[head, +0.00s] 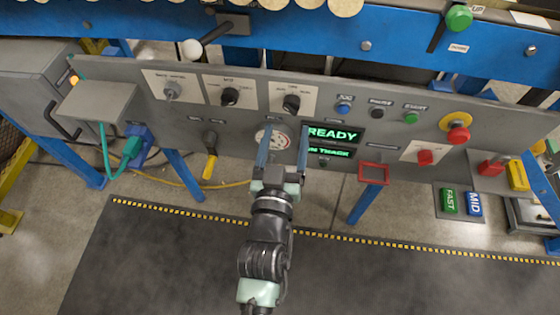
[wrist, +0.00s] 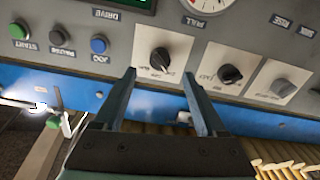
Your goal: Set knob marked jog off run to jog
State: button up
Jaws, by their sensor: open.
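Three rotary knobs on white plates sit on the grey panel. The middle black knob (head: 230,96) seems to be the jog-off-run one, though its lettering is too small to read surely; it also shows in the wrist view (wrist: 230,74). The right black knob (head: 292,102) shows between and beyond my fingertips in the wrist view (wrist: 160,59). The left knob (head: 171,90) is grey. My gripper (head: 284,140) is open and empty, its fingers apart, over the gauge and display area below the right knob in the head view. I cannot tell the knobs' settings.
A green-lit display (head: 333,134) and a round gauge (head: 271,137) lie behind my fingers. Blue jog button (head: 344,108), green start button (head: 411,117) and red emergency stop (head: 458,134) are to the right. A white-balled lever (head: 191,49) rises above the panel.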

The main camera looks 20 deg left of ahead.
jog(key=v, duration=0.7)
jog(key=shift+s, duration=0.1)
dwell(0.4)
jog(key=w+d+r+m+t+h, duration=0.1)
jog(key=w+d+r+t, duration=0.15)
jog(key=r, duration=0.65)
jog(key=w+d+r+m+t+h, duration=0.15)
jog(key=w+r, duration=0.25)
jog(key=r, duration=0.5)
jog(key=w+d+r+m+t+h, duration=0.1)
jog(key=w+d+r, duration=0.2)
jog(key=r, duration=0.6)
jog(key=s+d+r+t+h, duration=0.1)
jog(key=s+d+r+t, duration=0.15)
jog(key=r, duration=0.55)
jog(key=s+d+r+m+t, duration=0.1)
jog(key=s+r, duration=0.2)
jog(key=r, duration=0.6)
jog(key=s+d+r+t+h, duration=0.1)
jog(key=s+d+r+t, duration=0.15)
jog(key=r, duration=0.55)
notch_tip(320, 180, up, 23)
jog(key=g+p, duration=0.1)
jog(key=p, duration=2.2)
jog(key=shift+s+a+p, duration=0.25)
jog(key=shift+s+p, duration=0.15)
jog(key=shift+s, duration=0.1)
jog(key=shift+y, duration=0.25)
